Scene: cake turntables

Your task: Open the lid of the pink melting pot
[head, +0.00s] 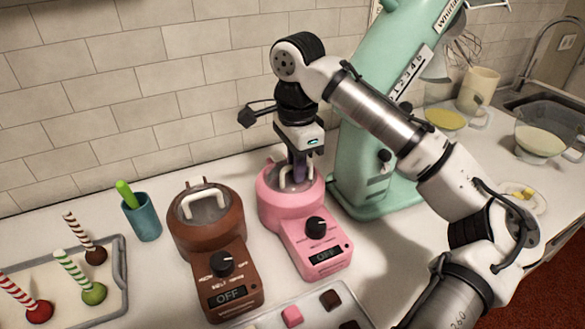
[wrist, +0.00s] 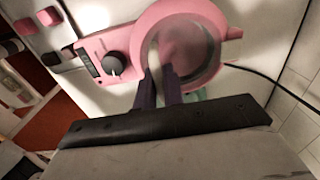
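The pink melting pot (head: 264,205) stands on the white counter, its lid (head: 307,182) seated on top. Its front panel with a black knob reads OFF. My gripper (head: 297,176) points down over the lid. In the wrist view, the dark fingers of my gripper (wrist: 158,82) are close together with the pale lid handle (wrist: 154,58) between them. They look shut on the handle. The pot's pink rim (wrist: 213,30) surrounds the lid in that view. The fingers partly hide the handle in both views.
A brown melting pot (head: 190,235) stands just left. A mint-green stand mixer (head: 365,185) is close on the right. A teal cup (head: 142,220) and a tray of lollipop-like sticks (head: 122,262) lie left. A tray with chocolates (head: 270,320) is in front.

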